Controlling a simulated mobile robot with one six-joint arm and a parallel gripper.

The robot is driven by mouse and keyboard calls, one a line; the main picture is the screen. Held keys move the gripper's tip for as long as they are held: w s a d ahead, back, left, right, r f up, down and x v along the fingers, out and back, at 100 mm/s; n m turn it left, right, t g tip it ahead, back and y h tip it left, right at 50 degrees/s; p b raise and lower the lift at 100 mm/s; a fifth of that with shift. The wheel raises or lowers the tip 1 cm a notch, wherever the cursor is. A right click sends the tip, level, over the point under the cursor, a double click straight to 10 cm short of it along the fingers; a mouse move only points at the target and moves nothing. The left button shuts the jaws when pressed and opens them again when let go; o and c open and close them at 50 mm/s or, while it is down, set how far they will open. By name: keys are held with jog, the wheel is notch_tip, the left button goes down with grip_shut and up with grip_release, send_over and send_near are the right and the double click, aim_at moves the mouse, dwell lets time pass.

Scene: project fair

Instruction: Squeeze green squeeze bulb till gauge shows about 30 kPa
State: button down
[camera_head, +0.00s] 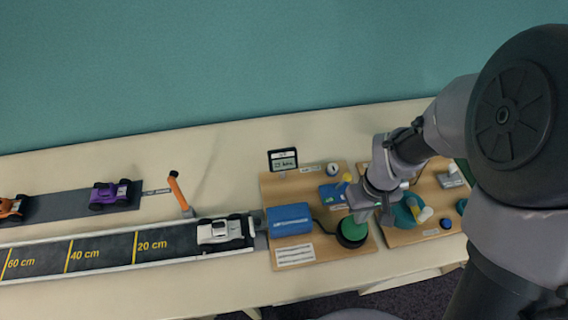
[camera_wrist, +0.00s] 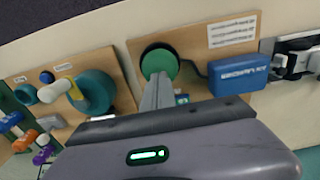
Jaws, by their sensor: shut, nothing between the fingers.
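The green squeeze bulb (camera_head: 352,231) sits in a black round base at the front right of a wooden board (camera_head: 325,256). It also shows in the wrist view (camera_wrist: 158,60), just beyond my fingertips. A small dark-framed display (camera_head: 283,160) with a greenish screen stands at the back of the board; its reading is too small to make out. My gripper (camera_head: 363,213) is shut and empty, with its fingers (camera_wrist: 160,80) pointing at the bulb and overlapping its edge in the wrist view. I cannot tell whether they touch it.
A blue box (camera_head: 289,219), joined to the bulb by a black cord or tube, stands left of it. A white toy car (camera_head: 222,231) sits on a marked track beside the board. Another board with a teal round object (camera_head: 406,213) stands close on the right.

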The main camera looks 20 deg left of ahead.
jog(key=shift+f+b, duration=1.45)
jog(key=shift+f, duration=0.2)
jog(key=shift+r, duration=0.1)
jog(key=shift+r+p, duration=1.35)
jog(key=shift+r, duration=0.25)
notch_tip(320, 180, up, 6)
jog(key=p, duration=0.4)
jog(key=shift+p, duration=0.4)
